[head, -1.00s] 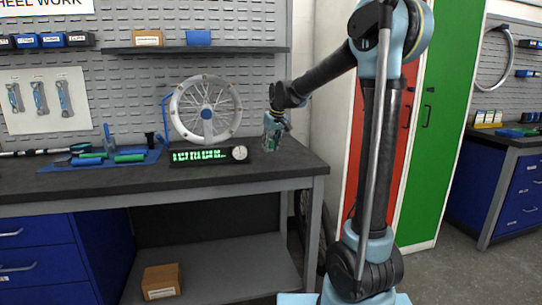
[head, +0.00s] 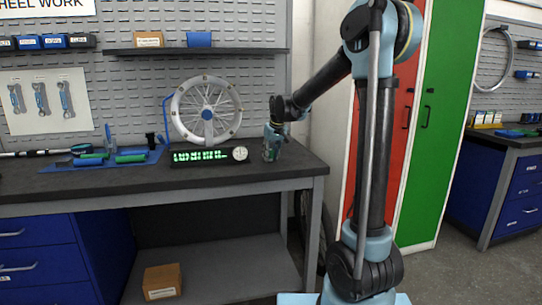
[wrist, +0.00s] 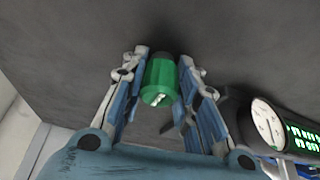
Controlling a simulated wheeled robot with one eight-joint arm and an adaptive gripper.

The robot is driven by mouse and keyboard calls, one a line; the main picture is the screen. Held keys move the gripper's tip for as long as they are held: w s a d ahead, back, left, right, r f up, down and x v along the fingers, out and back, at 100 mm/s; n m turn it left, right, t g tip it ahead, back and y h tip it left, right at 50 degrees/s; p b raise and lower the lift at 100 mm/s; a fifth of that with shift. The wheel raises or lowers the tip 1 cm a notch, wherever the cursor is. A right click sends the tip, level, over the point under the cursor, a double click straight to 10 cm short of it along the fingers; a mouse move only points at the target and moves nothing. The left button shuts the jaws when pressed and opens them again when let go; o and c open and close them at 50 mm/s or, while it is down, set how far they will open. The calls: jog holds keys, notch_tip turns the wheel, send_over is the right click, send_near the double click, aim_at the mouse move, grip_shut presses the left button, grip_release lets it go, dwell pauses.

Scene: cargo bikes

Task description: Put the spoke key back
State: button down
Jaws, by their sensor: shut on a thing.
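My gripper (head: 271,152) is low over the right end of the workbench (head: 85,187), to the right of the wheel stand. In the wrist view my gripper (wrist: 160,85) has its blue-padded fingers on either side of a green cylinder (wrist: 158,80) with a dark far end and a pale slot on its near face. It is shut on this cylinder. I cannot tell whether the cylinder is the spoke key, or whether it touches the bench. Several blue-grey tools, including one hanging tool (head: 40,98), are on a white panel (head: 52,122) at the left.
A spoked wheel (head: 207,111) stands behind a green-lit display (head: 190,157) with a round dial (head: 240,153), close to the left of my gripper. A blue mat (head: 60,167) with green rollers is farther left. A shelf (head: 250,50) runs above. Bare bench lies in front.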

jog(key=c, duration=1.3)
grip_release()
jog(key=shift+s+f, duration=0.25)
jog(key=shift+o, duration=0.3)
jog(key=shift+w+f, duration=0.2)
jog(key=shift+f, duration=0.1)
jog(key=shift+r, duration=0.15)
jog(key=shift+r, duration=0.55)
jog(key=v, duration=1.2)
jog(key=s+d+f+m, duration=0.1)
jog(key=s+d+f, duration=0.2)
jog(key=s+d, duration=0.55)
jog(key=s+d+f+m, duration=0.1)
jog(key=s+d+f, duration=0.3)
jog(key=s+f, duration=0.3)
jog(key=s+d+f+m+g+h, duration=0.1)
jog(key=s+d+f, duration=0.4)
jog(key=s, duration=0.6)
jog(key=s+d+f+m+h, duration=0.1)
jog(key=s+d+f, duration=0.3)
jog(key=s+f, duration=0.5)
jog(key=shift+s+d+f+m+g, duration=0.25)
jog(key=shift+s+f+m+g, duration=0.15)
jog(key=shift+m, duration=0.2)
